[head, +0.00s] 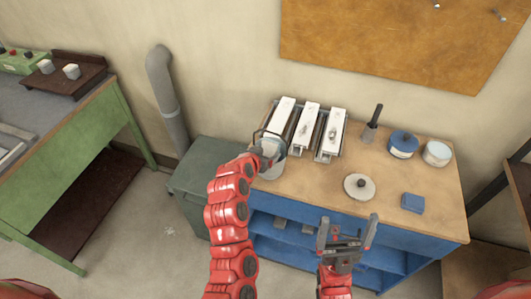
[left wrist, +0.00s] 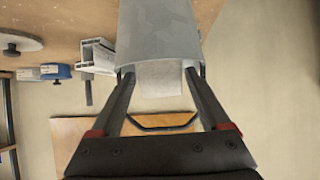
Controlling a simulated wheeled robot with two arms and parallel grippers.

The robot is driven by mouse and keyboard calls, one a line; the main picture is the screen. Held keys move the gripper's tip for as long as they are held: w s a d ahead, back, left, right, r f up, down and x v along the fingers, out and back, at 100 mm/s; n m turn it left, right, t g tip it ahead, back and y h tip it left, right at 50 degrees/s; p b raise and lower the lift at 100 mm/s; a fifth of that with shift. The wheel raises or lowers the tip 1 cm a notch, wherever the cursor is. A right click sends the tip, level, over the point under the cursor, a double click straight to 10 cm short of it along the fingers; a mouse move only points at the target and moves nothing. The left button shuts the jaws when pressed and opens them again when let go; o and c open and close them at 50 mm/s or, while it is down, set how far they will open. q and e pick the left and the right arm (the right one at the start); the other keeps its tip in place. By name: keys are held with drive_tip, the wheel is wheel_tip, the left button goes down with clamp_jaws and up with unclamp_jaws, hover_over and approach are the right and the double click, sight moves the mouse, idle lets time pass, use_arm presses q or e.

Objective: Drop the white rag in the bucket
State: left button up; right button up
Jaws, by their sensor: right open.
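The grey metal bucket (head: 274,170) stands at the left end of the blue bench, partly hidden by my left gripper (head: 268,150). It fills the upper middle of the left wrist view (left wrist: 160,30), its dark handle (left wrist: 160,125) showing between my fingers. The white rag (left wrist: 160,79) lies between the two fingers of my left gripper (left wrist: 160,75) at the bucket's rim. The fingertips and the rag's far end are hidden there, but the fingers look shut on it. My right gripper (head: 343,235) is open and empty in front of the bench.
White profiles in clamps (head: 307,122) stand right of the bucket. A brush (head: 371,125), a blue-lidded tin (head: 402,144), a white tin (head: 437,153), a round disc (head: 359,187) and a blue block (head: 413,203) are farther right. A dark green cabinet (head: 198,175) stands to the left.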

use_arm(q)
drive_tip(key=shift+o, duration=1.1)
drive_tip(key=shift+s, duration=0.1)
drive_tip(key=shift+s+a+r+b, duration=0.3)
drive_tip(key=shift+s+r+b, duration=0.1)
drive_tip(key=shift+s, duration=0.1)
drive_tip(key=p+v, duration=0.9)
drive_tip(key=v, duration=0.7)
drive_tip(key=shift+w+f, duration=0.1)
